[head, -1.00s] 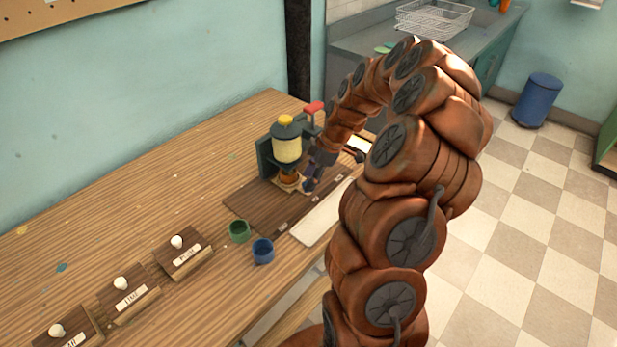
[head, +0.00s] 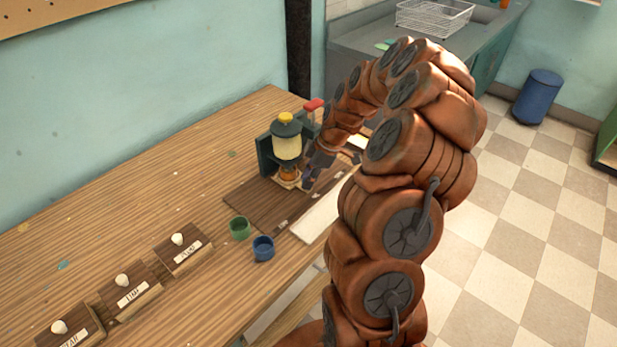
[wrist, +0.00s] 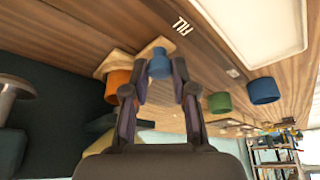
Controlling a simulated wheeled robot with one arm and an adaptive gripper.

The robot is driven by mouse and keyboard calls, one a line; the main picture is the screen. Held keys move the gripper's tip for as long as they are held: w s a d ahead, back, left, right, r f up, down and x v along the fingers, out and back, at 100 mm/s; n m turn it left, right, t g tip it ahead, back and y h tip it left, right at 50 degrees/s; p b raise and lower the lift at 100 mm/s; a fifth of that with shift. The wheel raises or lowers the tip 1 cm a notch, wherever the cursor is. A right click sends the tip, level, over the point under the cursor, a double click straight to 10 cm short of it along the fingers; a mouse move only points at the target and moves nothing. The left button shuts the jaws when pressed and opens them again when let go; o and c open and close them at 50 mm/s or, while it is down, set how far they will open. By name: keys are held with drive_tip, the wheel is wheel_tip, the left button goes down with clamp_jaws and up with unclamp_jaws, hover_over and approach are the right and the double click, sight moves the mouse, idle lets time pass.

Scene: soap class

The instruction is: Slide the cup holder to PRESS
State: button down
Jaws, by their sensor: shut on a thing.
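The cup holder (wrist: 107,65) is a pale wooden slide on the brown board, with an orange cup (wrist: 117,84) on it and a blue knob (wrist: 159,64) at its front. In the head view the orange cup (head: 289,173) is beneath the yellow-topped dispenser (head: 287,142). My gripper (wrist: 161,82) is shut on the blue knob, one finger on each side; it also shows in the head view (head: 307,181). A FILL label (wrist: 183,25) is on the board near the knob. A red handle (head: 314,105) stands behind the dispenser. I cannot read a PRESS label.
A green cup (head: 240,229) and a blue cup (head: 263,249) stand at the brown board's (head: 247,198) near left end. A white tray (head: 312,222) lies along its front. Several labelled wooden blocks with white knobs (head: 177,239) stand farther left.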

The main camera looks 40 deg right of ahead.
idle(0.4)
drive_tip(key=shift+w+d+f+b, duration=0.1)
drive_tip(key=shift+w+d+b, duration=0.05)
drive_tip(key=shift+d+b, duration=0.35)
drive_tip(key=shift+w+d+f+b, duration=0.1)
drive_tip(key=shift+w+d+b, duration=0.05)
drive_tip(key=shift+d+b, duration=0.25)
drive_tip(key=d+b, duration=0.1)
drive_tip(key=d, duration=0.1)
drive_tip(key=w+d+b, duration=0.1)
drive_tip(key=d+b, duration=0.1)
drive_tip(key=shift+w+d+r+b, duration=0.1)
drive_tip(key=shift+w+d+b, duration=0.15)
drive_tip(key=shift+d+b, duration=0.75)
drive_tip(key=shift+w+d+b, duration=0.2)
drive_tip(key=shift+d+b, duration=0.25)
drive_tip(key=shift+d, duration=0.9)
drive_tip(key=shift+d+r, duration=0.1)
drive_tip(key=shift+d, duration=0.25)
drive_tip(key=c, duration=1.1)
unclamp_jaws()
drive_tip(key=shift+o, duration=0.8)
